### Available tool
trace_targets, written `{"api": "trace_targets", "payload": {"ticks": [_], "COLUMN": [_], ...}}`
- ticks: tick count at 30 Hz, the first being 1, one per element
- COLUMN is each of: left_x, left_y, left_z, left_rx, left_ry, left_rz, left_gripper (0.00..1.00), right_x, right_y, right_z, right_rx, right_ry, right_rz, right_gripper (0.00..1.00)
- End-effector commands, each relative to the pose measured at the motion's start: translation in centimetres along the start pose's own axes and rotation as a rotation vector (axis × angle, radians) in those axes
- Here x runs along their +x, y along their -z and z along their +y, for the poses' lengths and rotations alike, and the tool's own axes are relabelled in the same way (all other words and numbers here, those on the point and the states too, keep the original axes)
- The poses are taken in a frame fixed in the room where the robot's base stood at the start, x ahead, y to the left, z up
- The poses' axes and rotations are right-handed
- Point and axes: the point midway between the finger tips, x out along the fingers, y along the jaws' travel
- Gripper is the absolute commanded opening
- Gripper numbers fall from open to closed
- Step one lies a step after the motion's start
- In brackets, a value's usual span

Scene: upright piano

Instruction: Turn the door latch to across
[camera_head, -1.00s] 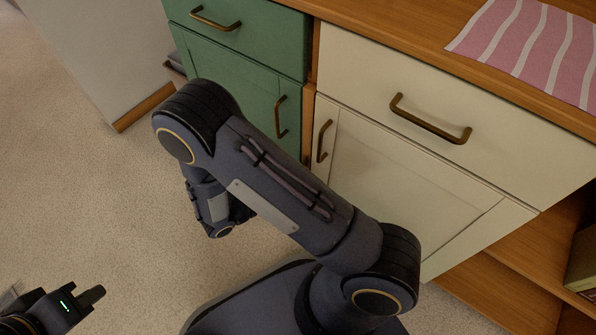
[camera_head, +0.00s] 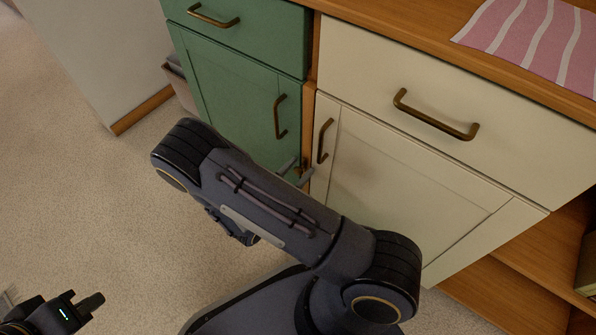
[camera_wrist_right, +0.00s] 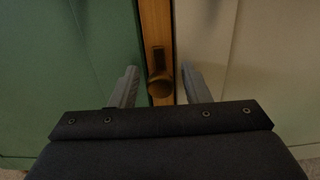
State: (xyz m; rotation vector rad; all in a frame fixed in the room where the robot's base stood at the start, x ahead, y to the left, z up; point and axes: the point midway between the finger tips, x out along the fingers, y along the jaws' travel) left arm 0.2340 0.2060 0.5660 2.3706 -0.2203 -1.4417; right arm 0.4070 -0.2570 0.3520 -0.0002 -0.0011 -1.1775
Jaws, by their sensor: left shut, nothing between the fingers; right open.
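The door latch (camera_wrist_right: 160,84) is a small brass-brown piece on the narrow wooden post (camera_wrist_right: 156,20) between the green door (camera_wrist_right: 70,70) and the cream door (camera_wrist_right: 240,70). In the right wrist view it appears to lie along the post, not across it. My right gripper (camera_wrist_right: 160,87) is open, with one grey finger on each side of the latch; I cannot tell whether they touch it. In the head view the right fingertips (camera_head: 298,172) show low at the post, mostly behind my forearm. My left gripper (camera_head: 98,299) is shut and empty at the lower left.
The green door handle (camera_head: 281,117) and cream door handle (camera_head: 324,140) stick out above the latch. Drawers with handles sit above both doors. A pink striped cloth (camera_head: 530,40) lies on the wooden top. Open shelves (camera_head: 510,285) are at lower right. The floor at left is clear.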

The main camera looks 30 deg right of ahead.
Motion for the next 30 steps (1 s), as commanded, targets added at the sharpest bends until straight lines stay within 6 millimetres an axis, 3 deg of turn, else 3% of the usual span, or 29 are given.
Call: {"api": "trace_targets", "payload": {"ticks": [6,16,30], "left_x": [0.0,0.0,-1.1], "left_y": [0.0,0.0,0.6], "left_z": [0.0,0.0,0.5], "left_rx": [0.0,0.0,0.0], "left_ry": [0.0,0.0,0.0], "left_rz": [0.0,0.0,0.0], "left_gripper": [0.0,0.0,0.0], "right_x": [0.1,0.0,0.0], "right_y": [0.0,0.0,-0.2], "right_z": [0.0,0.0,0.0], "right_rx": [0.0,0.0,-0.127], "right_ry": [0.0,0.0,0.0], "right_rz": [0.0,0.001,0.001], "right_gripper": [0.42,0.02,0.02]}}
